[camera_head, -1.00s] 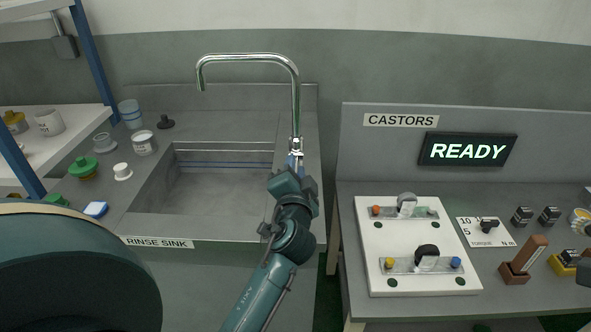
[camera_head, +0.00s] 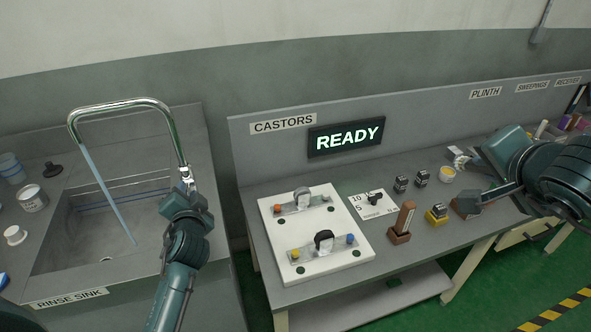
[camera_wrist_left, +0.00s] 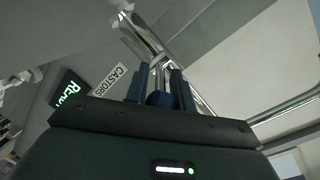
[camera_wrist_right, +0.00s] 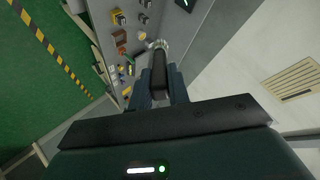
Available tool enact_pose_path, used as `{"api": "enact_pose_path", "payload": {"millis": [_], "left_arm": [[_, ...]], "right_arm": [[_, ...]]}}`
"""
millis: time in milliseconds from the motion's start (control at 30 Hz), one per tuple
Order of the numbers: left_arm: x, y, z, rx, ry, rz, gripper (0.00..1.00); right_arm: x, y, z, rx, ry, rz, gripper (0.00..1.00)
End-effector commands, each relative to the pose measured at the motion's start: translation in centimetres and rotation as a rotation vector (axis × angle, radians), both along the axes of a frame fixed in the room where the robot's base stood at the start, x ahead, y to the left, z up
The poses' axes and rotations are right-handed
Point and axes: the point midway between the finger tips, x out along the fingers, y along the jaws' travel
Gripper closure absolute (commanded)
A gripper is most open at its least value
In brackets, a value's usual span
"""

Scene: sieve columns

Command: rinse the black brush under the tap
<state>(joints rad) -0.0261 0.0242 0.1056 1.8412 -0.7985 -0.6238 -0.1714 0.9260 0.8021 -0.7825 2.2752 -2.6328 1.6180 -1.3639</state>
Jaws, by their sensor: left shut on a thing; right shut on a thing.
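The tap (camera_head: 123,104) is a curved chrome spout over the rinse sink, and a thin stream of water (camera_head: 108,195) runs from it into the basin. My left gripper (camera_head: 186,190) is shut on the blue tap handle (camera_wrist_left: 158,98) at the foot of the spout. My right gripper (camera_head: 508,190) is over the right part of the bench. I cannot tell whether the brush still touches the block.
The sink's front rim (camera_head: 120,285) carries the RINSE SINK label.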

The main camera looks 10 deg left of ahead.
Motion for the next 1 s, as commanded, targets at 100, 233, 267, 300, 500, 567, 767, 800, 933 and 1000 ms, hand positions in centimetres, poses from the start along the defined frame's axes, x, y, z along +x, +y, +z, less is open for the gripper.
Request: {"api": "enact_pose_path", "payload": {"millis": [100,233,267,300,500,567,767,800,933,1000], "left_arm": [[0.08,-0.08,0.32,-0.008,0.007,-0.002,1.00],[0.08,-0.06,0.16,-0.009,0.008,-0.002,1.00],[0.08,-0.06,0.14,-0.009,0.008,-0.002,1.00],[0.08,-0.06,0.15,-0.008,0.007,-0.002,1.00],[0.07,-0.04,0.16,-0.008,0.007,-0.002,0.68],[0.06,-0.03,0.14,-0.008,0.008,-0.001,0.63],[0.03,-0.01,0.10,-0.008,0.009,0.000,0.54],[0.02,0.00,0.09,-0.008,0.009,0.000,0.54],[0.02,0.01,0.08,-0.009,0.010,0.000,0.54],[0.02,0.02,0.11,-0.008,0.011,0.000,0.54]], "right_arm": [[0.00,0.02,0.69,0.000,0.000,0.000,1.00],[0.00,0.02,0.57,0.000,0.000,0.000,1.00],[0.00,0.01,0.56,0.000,0.000,0.000,1.00],[0.00,0.01,0.56,0.000,0.000,0.000,1.00],[0.00,0.01,0.56,0.000,-0.001,0.001,1.00],[0.00,0.01,0.56,0.000,-0.001,0.001,1.00],[0.00,0.01,0.56,0.000,0.000,0.000,1.00],[0.00,0.01,0.56,0.000,0.000,0.000,1.00],[0.00,0.00,0.57,0.000,0.000,0.000,1.00],[0.00,0.00,0.61,0.000,0.000,0.000,1.00]]}}
